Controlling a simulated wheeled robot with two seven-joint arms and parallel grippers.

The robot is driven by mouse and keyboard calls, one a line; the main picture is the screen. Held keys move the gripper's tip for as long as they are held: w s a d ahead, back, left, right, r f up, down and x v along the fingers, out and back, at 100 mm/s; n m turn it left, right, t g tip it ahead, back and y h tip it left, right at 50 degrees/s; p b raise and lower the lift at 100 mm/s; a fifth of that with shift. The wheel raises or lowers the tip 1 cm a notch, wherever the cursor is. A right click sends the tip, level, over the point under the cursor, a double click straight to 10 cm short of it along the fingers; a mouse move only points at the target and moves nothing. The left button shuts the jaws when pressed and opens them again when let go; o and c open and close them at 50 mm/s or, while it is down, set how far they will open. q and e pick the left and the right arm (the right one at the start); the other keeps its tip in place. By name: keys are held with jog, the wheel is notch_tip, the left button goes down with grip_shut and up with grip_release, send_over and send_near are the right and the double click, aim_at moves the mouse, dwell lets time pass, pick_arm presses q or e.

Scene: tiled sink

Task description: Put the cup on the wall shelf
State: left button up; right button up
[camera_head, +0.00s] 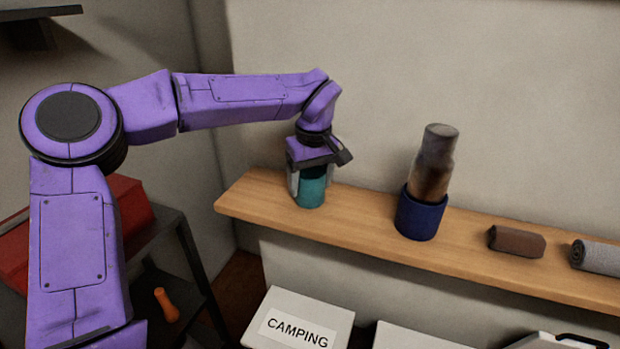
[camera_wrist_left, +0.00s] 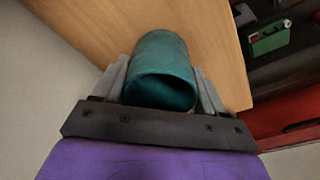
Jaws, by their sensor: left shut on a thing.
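The teal cup (camera_head: 311,194) is upright at the left end of the wooden wall shelf (camera_head: 362,212). My left gripper (camera_head: 308,181) comes down from above and is shut on the cup, one finger on each side. The cup's base looks to be at the shelf top, but I cannot tell for certain whether it touches. In the left wrist view the cup (camera_wrist_left: 162,62) sits between the grey fingers with its open rim toward the camera, and the wooden board (camera_wrist_left: 90,25) is behind it. My right gripper is not in view.
A dark blue holder (camera_head: 420,215) with a brown bottle (camera_head: 434,165) stands on the shelf right of the cup, with bare board between. A brown roll (camera_head: 516,241) and a grey roll (camera_head: 598,257) lie farther right. A white CAMPING box (camera_head: 300,318) is below.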

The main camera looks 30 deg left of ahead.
pick_arm(q)
jog(key=o, duration=1)
jog(key=shift+a+f, duration=0.1)
jog(key=shift+o, duration=0.2)
notch_tip(320, 180, up, 12)
jog(key=d, duration=0.1)
jog(key=shift+s+d+p, duration=0.15)
jog(key=shift+s+p, duration=0.15)
jog(key=shift+s, duration=0.05)
